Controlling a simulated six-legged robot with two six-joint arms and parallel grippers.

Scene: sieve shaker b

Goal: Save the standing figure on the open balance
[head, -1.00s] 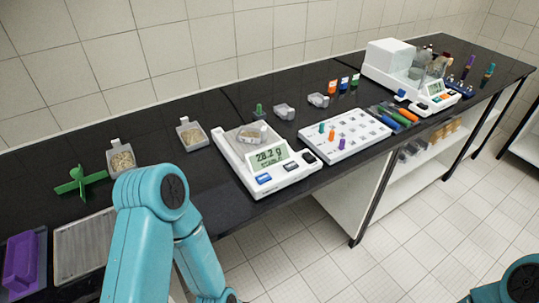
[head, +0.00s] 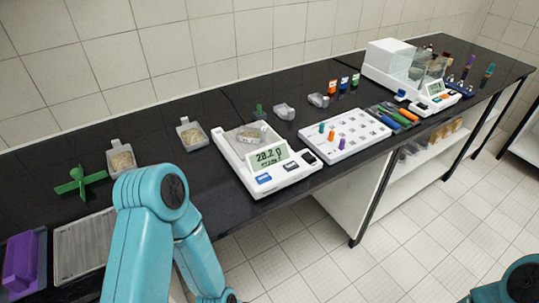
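The open balance (head: 247,177) stands on the black bench in the middle of the head view. Its display (head: 267,155) reads 28.2 g, with a line of smaller text under it that is too small to read surely. A sample dish (head: 251,134) sits on its pan. Blue (head: 264,179) and dark (head: 291,167) buttons lie on its front panel. My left arm bends down in front of the bench at lower left, and its gripper is out of frame. Only a piece of my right arm shows at the lower right corner; its gripper is not seen.
A white board (head: 345,135) with several coloured pegs stands right of the balance. Dishes of grain (head: 122,160) (head: 191,136), a green cross-shaped piece (head: 80,183) and a purple block (head: 21,262) lie to the left. An enclosed balance (head: 395,62) stands at the far right.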

